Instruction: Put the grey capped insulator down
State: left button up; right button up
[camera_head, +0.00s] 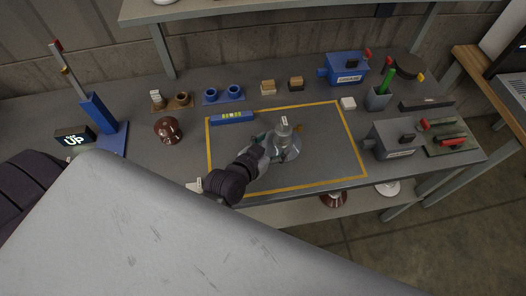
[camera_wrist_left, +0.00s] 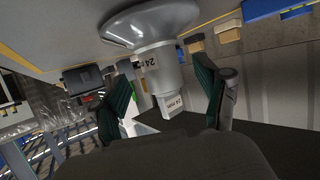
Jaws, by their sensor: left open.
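The grey capped insulator (camera_head: 289,149) stands upright on the table inside the yellow outline, right of its middle. It has a wide glossy disc and a narrower cap with a white label. In the left wrist view the insulator (camera_wrist_left: 137,22) appears upside down, with "24 mm" labels on its cap. My left gripper (camera_head: 279,135) is open, with its dark green fingers on either side of the cap. In the left wrist view the gripper (camera_wrist_left: 163,75) shows gaps between fingers and cap. My right gripper is not in view.
A blue level (camera_head: 232,117) lies at the outline's back left. A brown insulator (camera_head: 168,130) stands left of the outline. A grey machine (camera_head: 394,139) is to its right, a blue machine (camera_head: 346,68) behind. The outline's right part is clear.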

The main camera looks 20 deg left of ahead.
pick_arm(q)
jog(key=v, duration=0.6)
jog(key=shift+s+r, duration=0.1)
jog(key=shift+r, duration=0.1)
jog(key=shift+f, duration=0.1)
